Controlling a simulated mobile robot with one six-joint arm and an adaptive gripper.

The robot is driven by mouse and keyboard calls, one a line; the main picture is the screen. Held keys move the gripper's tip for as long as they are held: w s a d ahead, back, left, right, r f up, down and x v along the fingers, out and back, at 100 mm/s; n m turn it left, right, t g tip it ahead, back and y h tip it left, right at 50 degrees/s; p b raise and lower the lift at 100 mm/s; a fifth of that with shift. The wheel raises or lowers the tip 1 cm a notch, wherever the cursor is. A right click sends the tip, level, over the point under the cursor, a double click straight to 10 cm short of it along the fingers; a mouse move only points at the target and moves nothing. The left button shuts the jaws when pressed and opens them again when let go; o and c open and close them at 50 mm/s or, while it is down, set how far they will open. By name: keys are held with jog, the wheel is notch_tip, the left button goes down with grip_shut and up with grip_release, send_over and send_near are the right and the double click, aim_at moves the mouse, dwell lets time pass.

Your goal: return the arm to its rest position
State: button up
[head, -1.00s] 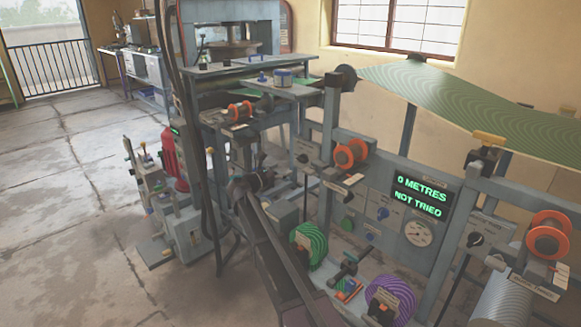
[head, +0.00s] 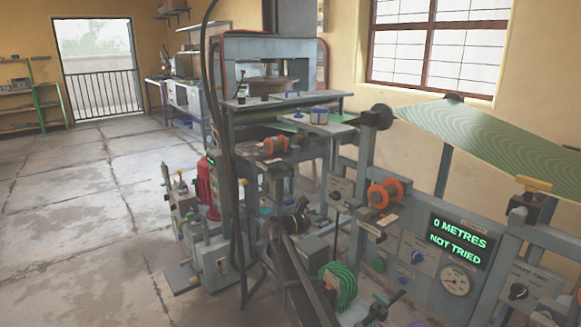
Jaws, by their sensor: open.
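My arm (head: 305,275) rises from the bottom middle of the head view and slants up and left in front of the press line. Its dark end, with my gripper (head: 297,213), is beside the grey frame, left of the orange roller (head: 384,193). The gripper is open, with nothing seen in it. Its fingers are small and dark against the machinery, so their exact gap and any contact are hard to make out.
A press (head: 275,65) stands behind the arm. A display (head: 459,240) reads "0 METRES NOT TRIED". A green patterned web (head: 500,135) runs at the right. A green striped roll (head: 338,285) is close right of the arm. The floor (head: 80,220) at left is clear.

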jog(key=s+d+f+m+g+y, duration=0.3)
jog(key=s+d+f+m, duration=0.25)
jog(key=s, duration=0.35)
jog(key=s+d+f+m+g+y, duration=0.35)
jog(key=s+f+m, duration=0.3)
jog(key=s, duration=0.25)
jog(key=s+a+f+m+g+y, duration=0.15)
jog(key=s+m+y, duration=0.3)
jog(key=s, duration=0.45)
jog(key=s+a+f+m+g+y, duration=0.1)
jog(key=s+a+f+m+y, duration=0.15)
jog(key=s+m, duration=0.5)
notch_tip(320, 180, up, 30)
jog(key=s+n+p, duration=0.1)
jog(key=p, duration=2.9)
jog(key=shift+s+d, duration=0.15)
jog(key=shift+d, duration=0.25)
jog(key=shift+y, duration=0.25)
